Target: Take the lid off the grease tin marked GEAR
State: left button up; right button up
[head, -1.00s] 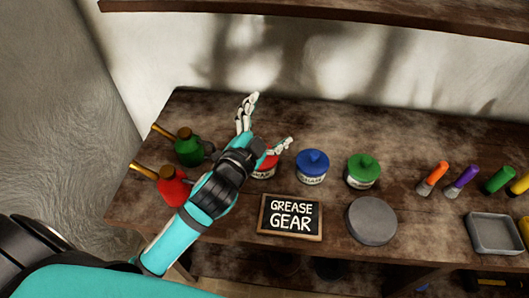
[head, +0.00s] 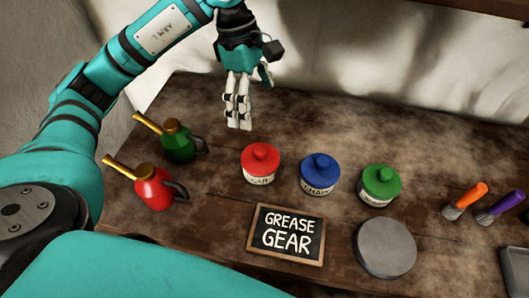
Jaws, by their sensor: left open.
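The red-lidded tin (head: 261,163) stands on the bench with its lid on; its label is partly legible and seems to end in "AR". A blue-lidded tin (head: 320,173) labelled CHAIN and a green-lidded tin (head: 380,185), label too small to read, stand to its right, lids on. My left gripper (head: 248,108) is open and empty, fingers pointing down, above the bench behind and slightly left of the red tin, apart from it. A small board (head: 287,234) reading GREASE GEAR lies in front of the tins. My right gripper is not in view.
A green oil can (head: 178,144) and a red oil can (head: 155,187) stand to the left. A grey round disc (head: 386,248) lies front right. Orange (head: 465,200) and purple (head: 500,208) brushes lie farther right, beside a grey tray (head: 515,270). The bench behind the tins is clear.

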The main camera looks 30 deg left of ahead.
pick_arm(q)
jog(key=a, duration=0.2)
jog(key=p, duration=0.3)
send_near(260, 149)
jog(key=shift+y, duration=0.4)
jog(key=f, duration=0.3)
jog(key=d+f, duration=0.1)
jog(key=f, duration=0.1)
jog(key=shift+s+f, duration=0.2)
jog(key=f+p, duration=0.1)
jog(key=f, duration=0.1)
jog(key=d+f, duration=0.1)
jog(key=f, duration=0.1)
jog(key=shift+w+f+p, duration=0.1)
jog(key=shift+f+p, duration=0.15)
jog(key=shift+p, duration=0.15)
jog(key=shift+f, duration=0.5)
jog(key=c, duration=1)
jog(key=shift+w+r, duration=0.1)
jog(key=shift+r, duration=0.05)
